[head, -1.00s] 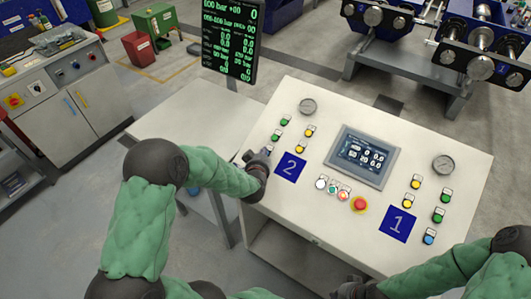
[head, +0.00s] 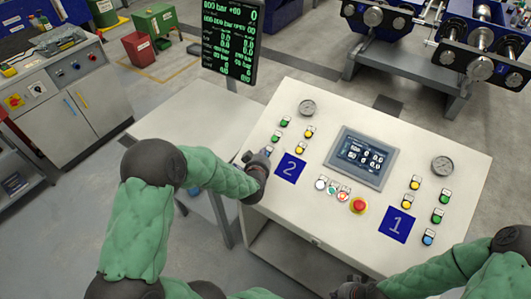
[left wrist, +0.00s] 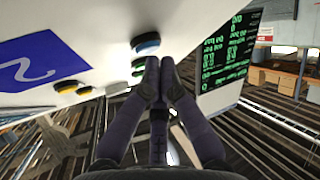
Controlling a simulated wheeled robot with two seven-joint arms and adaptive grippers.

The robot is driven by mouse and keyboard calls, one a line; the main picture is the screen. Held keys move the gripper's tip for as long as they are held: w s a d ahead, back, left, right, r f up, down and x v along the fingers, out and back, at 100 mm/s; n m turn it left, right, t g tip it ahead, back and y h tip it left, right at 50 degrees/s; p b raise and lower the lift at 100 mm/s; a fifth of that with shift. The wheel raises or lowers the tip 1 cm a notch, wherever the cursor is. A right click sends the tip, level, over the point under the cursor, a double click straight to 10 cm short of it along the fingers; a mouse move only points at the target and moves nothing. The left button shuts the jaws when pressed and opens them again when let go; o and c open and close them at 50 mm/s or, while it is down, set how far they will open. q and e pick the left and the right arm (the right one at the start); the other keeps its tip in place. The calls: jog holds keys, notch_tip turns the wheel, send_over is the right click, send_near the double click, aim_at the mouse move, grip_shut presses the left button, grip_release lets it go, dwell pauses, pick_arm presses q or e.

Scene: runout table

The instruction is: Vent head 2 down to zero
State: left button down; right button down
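The sloped white control panel (head: 330,235) carries a blue "2" plate (head: 290,168) at its left. Beside that plate, at the panel's left edge, is a blue button (head: 267,151). It also shows in the left wrist view (left wrist: 146,43), with a green button behind it. My left gripper (head: 257,160) is just left of the "2" plate, close to the blue button. In the left wrist view its fingertips (left wrist: 160,66) are together, empty, just below the blue button; I see a small gap. My right gripper (head: 355,289) is partly in view at the bottom edge; its fingers are unclear.
Green and yellow buttons stand above the "2" plate, below a small gauge (head: 307,107). A touchscreen (head: 359,157), a red emergency button (head: 358,205) and the blue "1" plate (head: 398,223) lie to the right. A black readout screen (head: 230,45) stands behind the panel.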

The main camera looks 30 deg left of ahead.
pick_arm(q)
jog(key=shift+s+r, duration=0.15)
jog(key=shift+r, duration=0.2)
jog(key=shift+r, duration=0.1)
jog(key=r+p, duration=0.1)
jog(key=s+r+p, duration=0.1)
jog(key=r, duration=0.1)
jog(key=s+r+p, duration=0.1)
jog(key=shift+a+r+p, duration=0.1)
jog(key=shift+r+p, duration=0.1)
jog(key=shift+p, duration=0.15)
jog(key=shift+f, duration=0.1)
dwell(0.5)
